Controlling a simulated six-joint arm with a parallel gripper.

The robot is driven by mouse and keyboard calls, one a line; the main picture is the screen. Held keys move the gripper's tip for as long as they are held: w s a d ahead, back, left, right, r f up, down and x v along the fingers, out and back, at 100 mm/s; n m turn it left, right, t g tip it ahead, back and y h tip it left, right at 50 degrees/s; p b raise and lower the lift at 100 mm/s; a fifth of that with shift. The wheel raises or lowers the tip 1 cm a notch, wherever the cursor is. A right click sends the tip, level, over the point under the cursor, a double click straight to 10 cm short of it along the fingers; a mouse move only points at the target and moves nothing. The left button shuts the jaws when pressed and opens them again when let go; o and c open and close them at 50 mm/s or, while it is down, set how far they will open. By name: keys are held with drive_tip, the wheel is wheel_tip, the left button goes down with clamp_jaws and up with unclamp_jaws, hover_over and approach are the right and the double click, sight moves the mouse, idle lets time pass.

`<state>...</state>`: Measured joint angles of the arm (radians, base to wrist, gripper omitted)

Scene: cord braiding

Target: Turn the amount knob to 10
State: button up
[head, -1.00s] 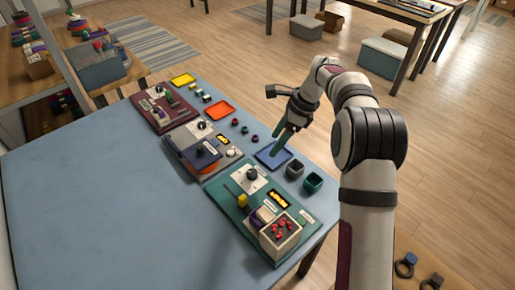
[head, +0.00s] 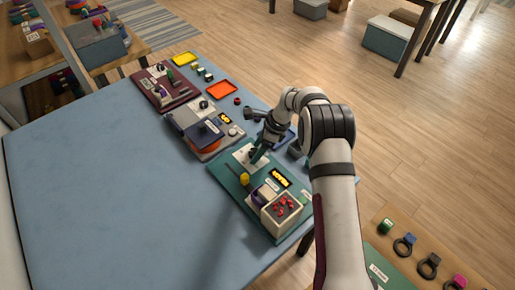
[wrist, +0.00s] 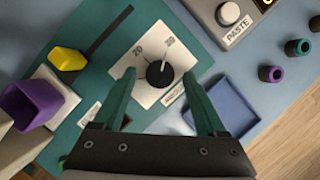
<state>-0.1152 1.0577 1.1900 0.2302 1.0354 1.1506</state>
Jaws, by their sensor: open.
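The amount knob (wrist: 159,73) is a round black dial with a white pointer line, on a white plate (wrist: 142,39) on the teal board (head: 226,176). In the wrist view its pointer aims up, towards the right-hand printed number; the small numbers are hard to read. My gripper (wrist: 160,75) is open, its two green fingers apart on either side of the knob. I cannot tell whether they touch it. In the head view my gripper (head: 258,156) is over the plate and hides the knob.
On the teal board are a yellow knob (head: 244,179), an amber display (head: 280,178) and a pale box of red pieces (head: 283,211). A blue tray (wrist: 228,105) and small cups lie alongside. Another board (head: 205,130) stands behind. The blue table is clear at left.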

clamp_jaws()
idle(0.3)
drive_tip(key=n, duration=0.1)
drive_tip(key=n+g, duration=0.1)
drive_tip(key=n, duration=0.1)
drive_tip(key=shift+w+n, duration=0.2)
drive_tip(key=shift+n, duration=0.1)
drive_tip(key=shift+w+a+n+g+h, duration=0.1)
drive_tip(key=shift+n+g+h, duration=0.25)
drive_tip(key=shift+n, duration=0.55)
drive_tip(key=shift+w+n+g+h, duration=0.15)
drive_tip(key=shift+n+g, duration=0.4)
drive_tip(key=shift+n, duration=0.35)
drive_tip(key=shift+s, duration=0.1)
unclamp_jaws()
